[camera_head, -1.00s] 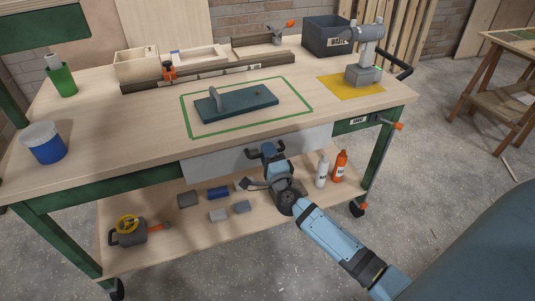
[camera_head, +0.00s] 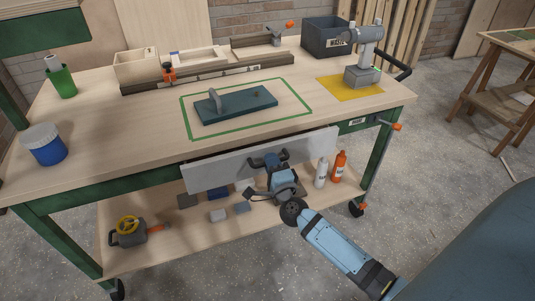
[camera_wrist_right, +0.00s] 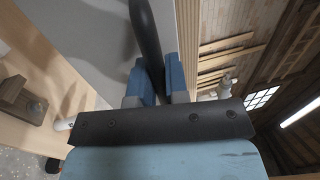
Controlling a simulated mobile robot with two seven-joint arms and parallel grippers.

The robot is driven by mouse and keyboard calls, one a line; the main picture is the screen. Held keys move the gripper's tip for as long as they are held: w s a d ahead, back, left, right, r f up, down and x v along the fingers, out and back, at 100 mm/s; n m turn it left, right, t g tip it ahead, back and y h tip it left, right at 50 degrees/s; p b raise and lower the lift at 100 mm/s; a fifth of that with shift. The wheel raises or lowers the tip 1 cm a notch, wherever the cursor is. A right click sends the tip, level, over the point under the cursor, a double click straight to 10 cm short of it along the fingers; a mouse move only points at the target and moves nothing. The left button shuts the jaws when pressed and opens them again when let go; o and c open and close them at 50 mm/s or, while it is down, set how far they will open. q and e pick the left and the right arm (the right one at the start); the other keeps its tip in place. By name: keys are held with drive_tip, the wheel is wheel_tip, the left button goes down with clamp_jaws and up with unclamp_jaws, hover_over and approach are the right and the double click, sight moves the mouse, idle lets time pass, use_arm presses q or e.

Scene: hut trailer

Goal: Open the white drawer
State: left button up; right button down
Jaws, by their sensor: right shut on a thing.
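The white drawer (camera_head: 215,172) is under the workbench top, pulled out a little, with a dark gap between its front and the bench edge. My right gripper (camera_head: 268,162) is at the middle of the drawer front, shut on its dark handle. In the right wrist view the dark bar handle (camera_wrist_right: 146,35) runs between the two blue fingers of the gripper (camera_wrist_right: 157,78), beside the pale drawer front (camera_wrist_right: 85,30). The inside of the drawer is hidden. My left gripper is not in view.
Several small blocks, a white bottle (camera_head: 321,172) and an orange bottle (camera_head: 339,166) stand on the lower shelf, below the drawer. The floor in front is clear.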

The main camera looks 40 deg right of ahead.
use_arm(q)
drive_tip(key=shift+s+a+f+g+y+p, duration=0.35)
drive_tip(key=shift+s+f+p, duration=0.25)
drive_tip(key=shift+p, duration=0.5)
use_arm(e)
drive_tip(key=r+v, duration=0.2)
drive_tip(key=v, duration=0.8)
drive_tip(key=r+v, duration=0.2)
drive_tip(key=v, duration=0.8)
drive_tip(key=shift+v, duration=0.75)
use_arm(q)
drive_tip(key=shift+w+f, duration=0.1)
use_arm(e)
drive_tip(key=shift+a, duration=0.1)
drive_tip(key=c, duration=1.1)
unclamp_jaws()
drive_tip(key=shift+c, duration=0.2)
